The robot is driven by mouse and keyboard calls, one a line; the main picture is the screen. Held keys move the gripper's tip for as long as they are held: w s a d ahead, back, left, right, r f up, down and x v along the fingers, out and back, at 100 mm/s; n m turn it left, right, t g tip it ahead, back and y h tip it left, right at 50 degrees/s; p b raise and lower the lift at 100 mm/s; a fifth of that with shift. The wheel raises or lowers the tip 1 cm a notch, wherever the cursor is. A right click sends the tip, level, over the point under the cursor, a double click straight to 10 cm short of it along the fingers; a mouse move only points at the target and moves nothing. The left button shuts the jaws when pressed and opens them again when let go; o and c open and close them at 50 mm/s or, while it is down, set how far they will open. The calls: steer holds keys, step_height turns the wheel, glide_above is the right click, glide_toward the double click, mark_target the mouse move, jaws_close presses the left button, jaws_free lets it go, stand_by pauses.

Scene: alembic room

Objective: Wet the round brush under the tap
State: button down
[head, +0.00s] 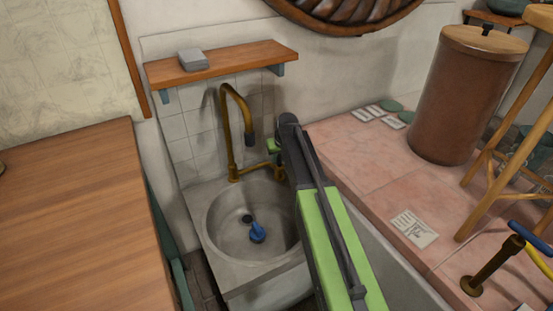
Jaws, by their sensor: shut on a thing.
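A grey stone sink (226,262) with a round basin stands below a brass tap (229,135) with a curved spout. No stream of water shows under the spout. A small blue thing with a dark end, seemingly the round brush (258,233), lies in the basin, forward of the spout. My gripper (277,160) is at the right of the tap, mostly hidden behind my green and black arm. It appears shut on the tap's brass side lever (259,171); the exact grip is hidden.
A wooden shelf (222,62) with a grey block (192,59) hangs above the tap. A wooden worktop (75,225) lies left. A pink tiled counter (365,155) on the right carries a brown canister (464,100), cards and a wooden stand (510,140).

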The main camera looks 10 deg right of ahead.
steer(key=shift+s+a, duration=0.1)
steer(key=shift+a, duration=0.2)
stand_by(0.6)
